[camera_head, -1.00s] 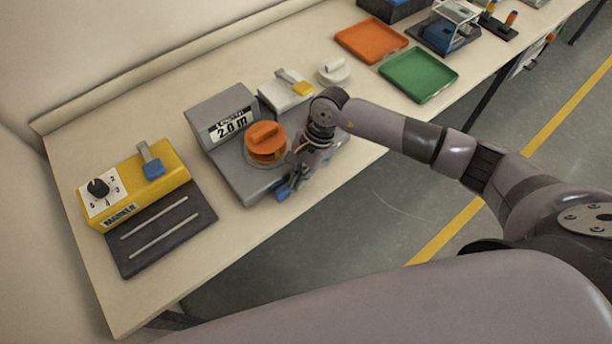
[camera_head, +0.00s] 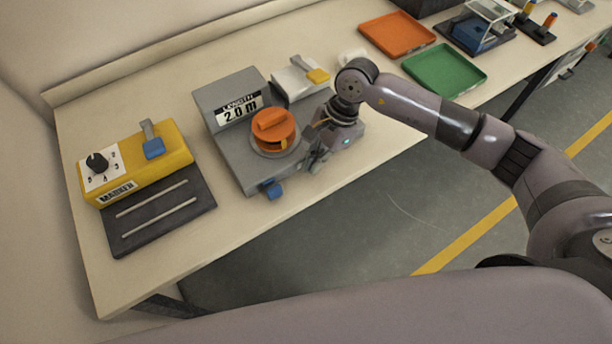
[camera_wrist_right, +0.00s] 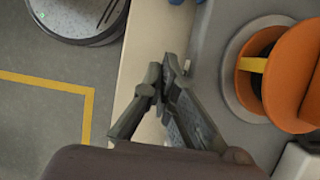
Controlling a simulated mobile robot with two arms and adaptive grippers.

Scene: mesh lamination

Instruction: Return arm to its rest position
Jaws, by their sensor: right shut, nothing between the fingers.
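My right gripper (camera_head: 318,160) is shut and empty. It is over the front right part of the grey length machine (camera_head: 240,165), just right of the orange reel (camera_head: 273,128). In the right wrist view the gripper (camera_wrist_right: 160,75) has its fingers together above the table edge, with the orange reel (camera_wrist_right: 285,75) off to the right and apart from it. My right arm (camera_head: 430,115) reaches in from the right over the table's front edge. A blue lever (camera_head: 271,189) sits at the machine's front, left of the gripper. My left gripper does not show.
A yellow marker machine (camera_head: 140,170) with a dark plate stands at the left. A white device with a yellow lever (camera_head: 318,76), an orange tray (camera_head: 397,35) and a green tray (camera_head: 444,70) lie beyond the arm. Open floor (camera_head: 390,215) lies in front of the table (camera_head: 240,210).

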